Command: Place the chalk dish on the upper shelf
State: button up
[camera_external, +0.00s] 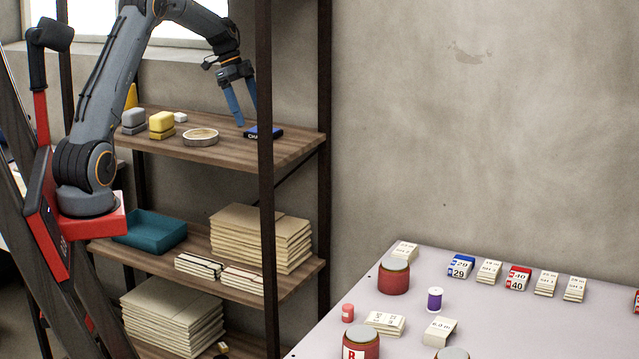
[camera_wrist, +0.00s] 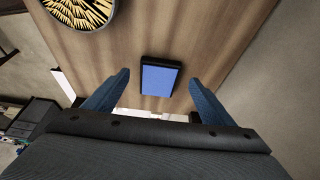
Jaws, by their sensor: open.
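A small dark dish with a blue top (camera_external: 265,132), which I take for the chalk dish, lies on the upper shelf (camera_external: 222,153) near its right end. Its front bears light lettering that I cannot read in full. In the wrist view the dish (camera_wrist: 159,80) is a black-rimmed blue rectangle between and just beyond the fingertips. My gripper (camera_external: 248,115) is open and empty, its blue fingers pointing down over the dish. The fingers look apart from it. The left finger hides none of the dish in the wrist view.
A round pin dish (camera_external: 201,136), yellow blocks (camera_external: 162,124) and grey blocks (camera_external: 133,119) share the upper shelf. A dark shelf post (camera_external: 265,200) stands in front. Below are a teal tray (camera_external: 150,230) and stacked boards (camera_external: 262,238). A table (camera_external: 400,347) holds jars and cards.

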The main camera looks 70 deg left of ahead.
jog(key=shift+b+v, duration=0.4)
jog(key=shift+v, duration=1.55)
